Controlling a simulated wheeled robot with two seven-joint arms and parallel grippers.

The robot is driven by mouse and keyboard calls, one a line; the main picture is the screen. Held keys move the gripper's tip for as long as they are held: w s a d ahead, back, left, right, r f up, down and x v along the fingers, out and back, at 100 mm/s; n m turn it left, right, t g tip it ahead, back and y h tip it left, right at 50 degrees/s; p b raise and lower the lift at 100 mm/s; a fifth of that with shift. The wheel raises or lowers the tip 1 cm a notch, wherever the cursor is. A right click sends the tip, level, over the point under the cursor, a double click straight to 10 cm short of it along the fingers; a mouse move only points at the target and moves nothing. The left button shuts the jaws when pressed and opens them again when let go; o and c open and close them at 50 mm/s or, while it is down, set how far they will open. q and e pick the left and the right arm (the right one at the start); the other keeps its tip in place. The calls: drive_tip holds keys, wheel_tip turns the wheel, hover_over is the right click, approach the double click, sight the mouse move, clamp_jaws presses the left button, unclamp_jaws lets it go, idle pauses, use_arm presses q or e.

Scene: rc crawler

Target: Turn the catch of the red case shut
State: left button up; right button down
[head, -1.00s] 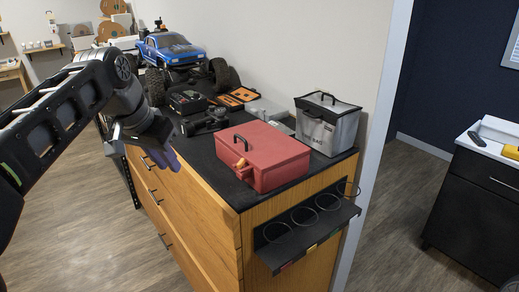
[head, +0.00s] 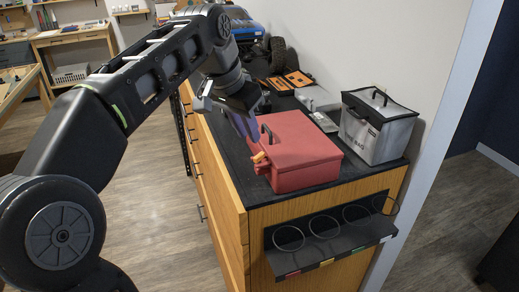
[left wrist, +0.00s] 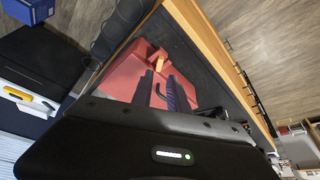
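The red case (head: 302,160) sits closed-lidded on the black top of a wooden drawer cabinet, with a black handle on its lid. Its orange catch (head: 260,158) sticks out from the left front side at an angle; it also shows in the left wrist view (left wrist: 157,56). My left gripper (head: 246,126) hangs just beyond and above the catch, beside the case's handle. In the left wrist view its two dark fingers (left wrist: 162,82) are apart with nothing between them, and point toward the catch. My right gripper is in neither view.
A grey bag (head: 376,128) stands right of the case. An orange tool tray (head: 290,82) and a blue crawler truck (head: 245,30) lie behind. A black rack with rings (head: 330,240) is fixed to the cabinet's end. The cabinet top's front left corner is bare.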

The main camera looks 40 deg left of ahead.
sight(258, 155)
use_arm(q)
drive_tip(key=shift+x, duration=3.9)
drive_tip(key=shift+d, duration=0.1)
drive_tip(key=shift+c, duration=0.2)
clamp_jaws()
